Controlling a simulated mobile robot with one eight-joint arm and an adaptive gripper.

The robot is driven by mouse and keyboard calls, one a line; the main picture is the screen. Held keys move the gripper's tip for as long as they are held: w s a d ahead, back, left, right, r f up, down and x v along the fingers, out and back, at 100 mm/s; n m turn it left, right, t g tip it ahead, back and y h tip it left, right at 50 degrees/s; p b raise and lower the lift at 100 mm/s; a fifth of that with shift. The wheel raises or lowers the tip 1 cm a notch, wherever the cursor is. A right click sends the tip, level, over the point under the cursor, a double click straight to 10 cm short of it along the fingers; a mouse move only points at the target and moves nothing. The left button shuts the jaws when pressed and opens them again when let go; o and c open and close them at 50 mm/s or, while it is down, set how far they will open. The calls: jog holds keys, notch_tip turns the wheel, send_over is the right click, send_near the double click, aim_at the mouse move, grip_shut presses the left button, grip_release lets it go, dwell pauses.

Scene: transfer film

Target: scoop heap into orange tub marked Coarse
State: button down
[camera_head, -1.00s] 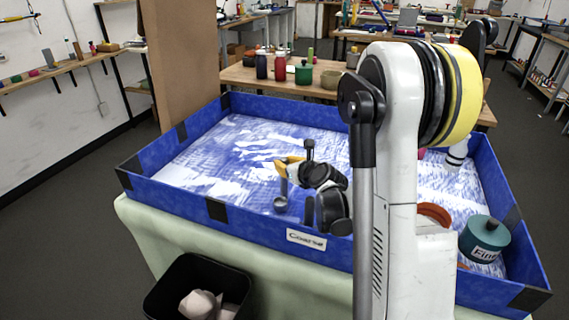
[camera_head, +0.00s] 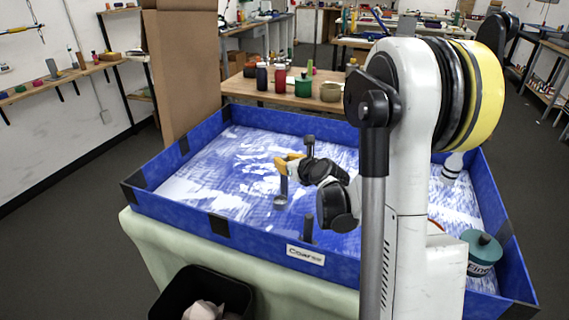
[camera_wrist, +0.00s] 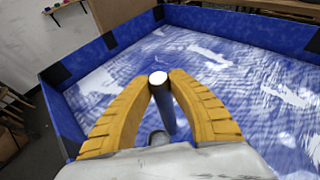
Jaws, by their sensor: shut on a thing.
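My gripper (camera_head: 287,163) has yellow fingers shut on the upright handle of a scoop (camera_head: 284,186). The wrist view shows the fingers (camera_wrist: 160,78) meeting around the dark handle, with its pale round end on top and the scoop's grey bowl (camera_wrist: 158,138) below. The bowl hangs over the blue-and-white floor of the tray; I cannot tell whether it touches or holds anything. A "Coarse" label (camera_head: 305,254) is on the tray's front wall. The orange tub is almost wholly hidden behind my arm. No distinct heap can be made out among the white patches.
The blue tray's walls (camera_head: 160,204) surround the work area. A teal tub marked "Fine" (camera_head: 482,254) stands at its right, and a white bottle with dark bands (camera_head: 452,168) stands farther back. A black bin (camera_head: 178,290) is below the front edge. The tray's left side is open.

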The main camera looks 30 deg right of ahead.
jog(key=shift+r+p, duration=2.7)
jog(key=shift+r, duration=1.4)
